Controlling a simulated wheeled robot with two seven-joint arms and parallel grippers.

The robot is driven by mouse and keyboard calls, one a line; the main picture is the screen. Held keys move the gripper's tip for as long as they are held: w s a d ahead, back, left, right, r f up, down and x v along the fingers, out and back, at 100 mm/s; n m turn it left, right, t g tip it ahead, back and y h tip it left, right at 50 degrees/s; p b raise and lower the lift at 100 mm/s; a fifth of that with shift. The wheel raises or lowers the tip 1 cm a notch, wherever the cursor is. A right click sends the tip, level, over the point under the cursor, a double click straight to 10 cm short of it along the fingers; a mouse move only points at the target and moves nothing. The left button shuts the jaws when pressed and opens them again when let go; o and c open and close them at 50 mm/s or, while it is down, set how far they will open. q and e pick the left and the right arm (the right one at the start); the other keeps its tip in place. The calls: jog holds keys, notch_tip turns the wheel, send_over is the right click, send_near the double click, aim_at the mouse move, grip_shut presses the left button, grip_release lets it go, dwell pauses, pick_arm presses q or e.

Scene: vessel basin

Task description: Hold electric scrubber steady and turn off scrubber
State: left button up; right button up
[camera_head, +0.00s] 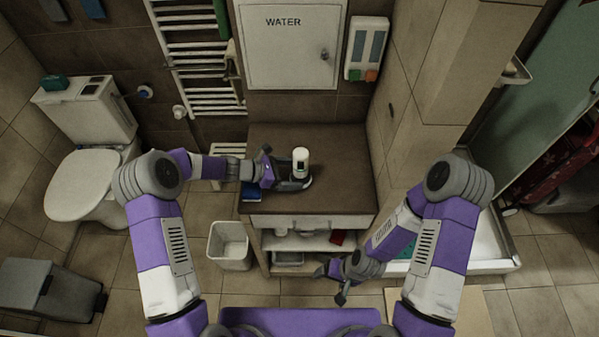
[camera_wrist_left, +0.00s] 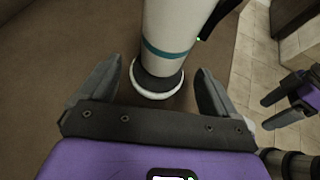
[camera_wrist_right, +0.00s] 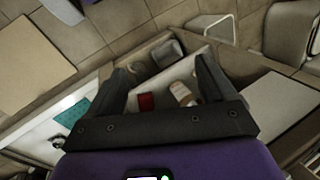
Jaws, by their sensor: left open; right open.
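The electric scrubber (camera_head: 300,158) appears as a white cylinder upright on the brown counter. In the left wrist view the scrubber (camera_wrist_left: 167,48) has a white body, a teal band and a dark end with a white rim. My left gripper (camera_head: 293,182) is open at the counter, its fingers on either side of the scrubber's lower end with gaps visible; it also shows in the left wrist view (camera_wrist_left: 160,78). My right gripper (camera_head: 331,284) is open and empty, low in front of the cabinet; its fingers show in its own view (camera_wrist_right: 162,68). I cannot make out the scrubber's switch.
The counter (camera_head: 341,146) is mostly clear; a blue item (camera_head: 252,190) lies at its left front. Below is an open shelf (camera_head: 296,242) with a red item (camera_head: 337,238). A white bin (camera_head: 229,247) stands left of the cabinet. A tiled wall bounds the counter's right side.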

pick_arm(q)
jog(key=shift+b+x, duration=0.55)
jog(key=shift+x, duration=0.9)
jog(key=shift+c, duration=0.2)
